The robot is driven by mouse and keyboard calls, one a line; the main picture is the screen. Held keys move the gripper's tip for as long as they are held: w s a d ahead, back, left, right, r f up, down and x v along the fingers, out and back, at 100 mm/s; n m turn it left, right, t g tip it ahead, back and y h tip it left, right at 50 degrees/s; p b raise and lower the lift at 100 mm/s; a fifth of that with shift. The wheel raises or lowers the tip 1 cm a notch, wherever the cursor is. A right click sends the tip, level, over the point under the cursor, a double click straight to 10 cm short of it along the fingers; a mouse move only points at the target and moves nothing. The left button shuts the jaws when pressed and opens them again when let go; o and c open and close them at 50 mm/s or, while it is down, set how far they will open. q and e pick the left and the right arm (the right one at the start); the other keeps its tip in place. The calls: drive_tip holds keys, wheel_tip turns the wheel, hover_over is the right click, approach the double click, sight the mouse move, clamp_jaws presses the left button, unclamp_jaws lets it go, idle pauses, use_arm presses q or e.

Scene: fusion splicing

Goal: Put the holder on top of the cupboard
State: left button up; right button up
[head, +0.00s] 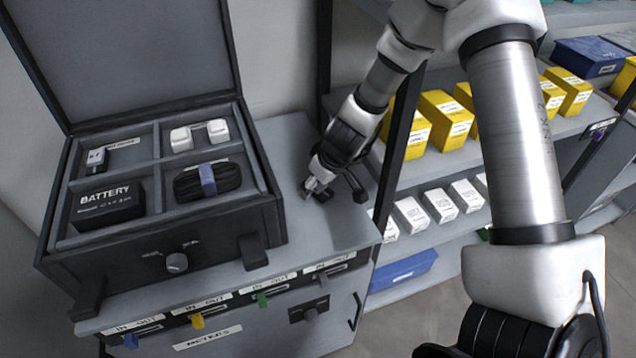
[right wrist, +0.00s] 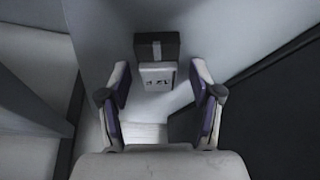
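The cupboard (head: 292,128) has a grey top and a front marked METERS. A small block with a dark upper part and a white lettered face, apparently the holder (right wrist: 157,48), stands on a grey surface in the right wrist view. In the head view a small dark piece at my fingertips (head: 322,195) seems to be the same thing, partly hidden. My right gripper (head: 330,186) is low over the right part of the cupboard top. In the right wrist view its fingers (right wrist: 160,92) are apart on either side of the block, with gaps showing. My left gripper is out of view.
An open black case (head: 160,245) with a BATTERY box and other parts fills the left of the cupboard top. Right of the cupboard, shelves hold yellow boxes (head: 445,120), white boxes (head: 440,203) and a blue box (head: 403,270). A dark post stands beside my gripper.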

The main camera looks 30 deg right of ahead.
drive_tip(key=shift+r, duration=0.1)
drive_tip(key=p+v, duration=1)
drive_tip(key=v, duration=0.2)
drive_tip(key=shift+d+r, duration=0.1)
